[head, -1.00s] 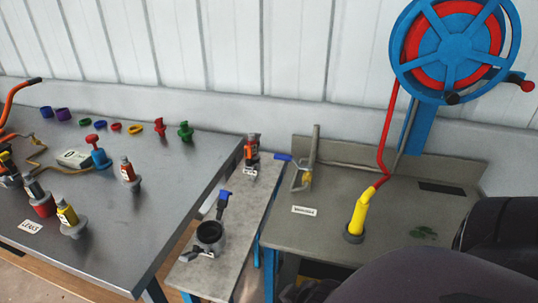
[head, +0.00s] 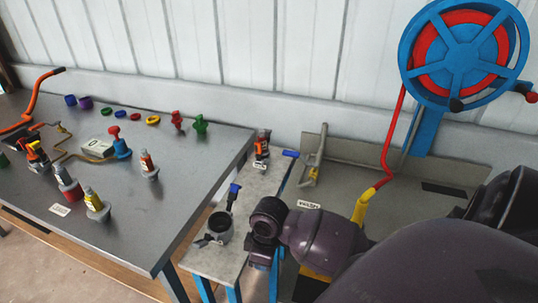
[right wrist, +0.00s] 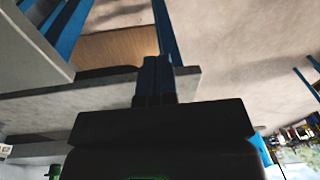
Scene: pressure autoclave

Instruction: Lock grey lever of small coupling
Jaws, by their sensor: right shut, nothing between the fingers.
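A dark, round, cup-like fitting (head: 219,224) stands on the narrow grey bench in the head view. It looks like the coupling, though I cannot be sure. A blue-handled lever (head: 234,192) rises at its back, and a small dark-grey lever (head: 204,241) shows at its front left. My right gripper (head: 263,257) hangs just right of the fitting, apart from it, near the bench's right edge. In the right wrist view its fingers (right wrist: 155,68) are together and empty, above the bench edge. The fitting does not clearly show there. My left gripper is out of view.
The narrow bench (head: 253,188) also bears an orange-and-black fitting (head: 262,146) at its far end. A large grey table (head: 150,225) with valves lies left. A right-hand bench (head: 345,150) has a yellow-and-red pipe and a blue wheel (head: 465,50) above.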

